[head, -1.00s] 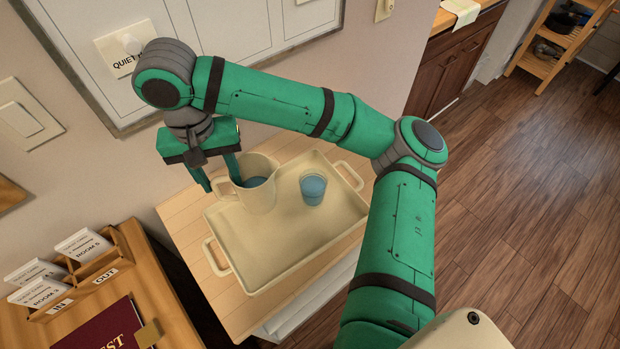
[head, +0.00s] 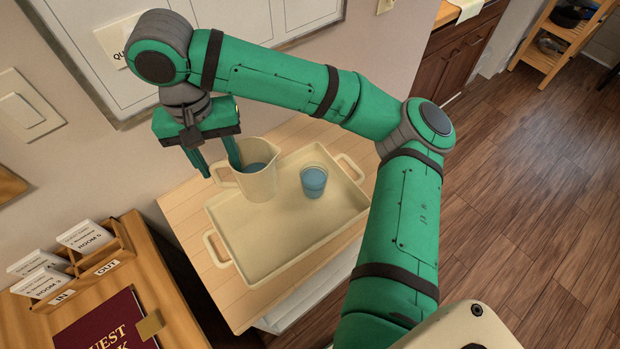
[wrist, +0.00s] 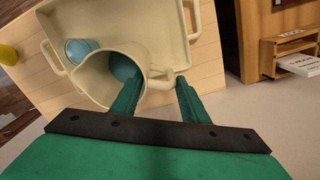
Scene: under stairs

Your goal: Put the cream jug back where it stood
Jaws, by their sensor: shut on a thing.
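The cream jug (head: 260,184) has blue liquid inside and appears at the back left of the cream tray (head: 270,263). It also shows in the wrist view (wrist: 98,88). My gripper (head: 221,168) is shut on the jug's handle (wrist: 160,78), with one finger on each side of it in the wrist view. The jug looks about upright. I cannot tell whether its base touches the tray or hangs just above it. The jug's far side is hidden.
A glass of blue liquid (head: 314,182) stands on the tray, right of the jug. The tray lies on a wooden-topped stand (head: 187,212) against the wall. A desk with a card holder (head: 95,262) and a red book (head: 100,325) is at lower left. The tray's front is clear.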

